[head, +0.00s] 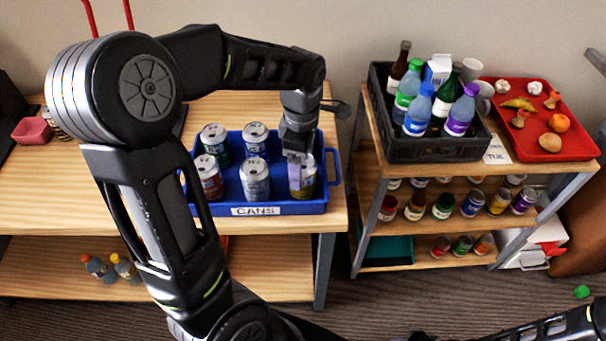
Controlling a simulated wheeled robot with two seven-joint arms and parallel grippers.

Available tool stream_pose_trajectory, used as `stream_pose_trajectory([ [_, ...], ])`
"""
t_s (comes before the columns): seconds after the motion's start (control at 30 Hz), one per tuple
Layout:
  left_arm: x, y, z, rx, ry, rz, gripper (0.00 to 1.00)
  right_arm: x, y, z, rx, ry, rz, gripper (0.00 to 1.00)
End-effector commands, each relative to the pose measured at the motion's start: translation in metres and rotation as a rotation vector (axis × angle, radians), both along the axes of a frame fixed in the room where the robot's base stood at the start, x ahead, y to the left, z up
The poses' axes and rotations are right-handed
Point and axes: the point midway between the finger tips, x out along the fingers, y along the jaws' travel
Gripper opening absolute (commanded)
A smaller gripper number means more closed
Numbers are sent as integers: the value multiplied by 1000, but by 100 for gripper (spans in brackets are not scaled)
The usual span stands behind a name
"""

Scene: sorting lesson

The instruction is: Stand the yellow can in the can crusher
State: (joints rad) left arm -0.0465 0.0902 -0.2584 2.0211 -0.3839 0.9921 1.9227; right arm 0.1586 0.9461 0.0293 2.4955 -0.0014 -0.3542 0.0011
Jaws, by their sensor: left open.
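The yellow can (308,184) stands upright at the front right of the blue tray (333,168) labelled CANS. My left gripper (296,173) points down at this can, with its fingers open at the can's upper part. The fingers hide part of the can, and I cannot tell whether they touch it. No can crusher shows clearly. Two red bars (128,12) rise behind my left arm at the top left, and what they belong to is hidden. My right arm shows only at the lower right, its gripper out of view.
Several other cans, such as a silver-blue one (255,180) and a red one (208,178), stand close by in the tray. A black crate (428,147) of bottles and a red tray (580,150) of food scraps are on the right shelf.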

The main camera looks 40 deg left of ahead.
Motion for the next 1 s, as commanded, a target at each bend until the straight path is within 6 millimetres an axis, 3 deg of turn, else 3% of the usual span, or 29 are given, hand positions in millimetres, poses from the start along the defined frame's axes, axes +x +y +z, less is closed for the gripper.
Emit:
stream_pose_trajectory([
  [0.23,0,0,24,0,-1,0,80,0,0,-1,0,0,0,36],
  [0.77,0,0,24,0,1,0,80,0,0,-1,0,0,0,36],
  [0.9,0,1,24,2,0,-7,70,0,0,0,0,0,0,36],
  [1.0,0,2,23,12,-6,-40,69,0,0,1,0,0,0,36],
])
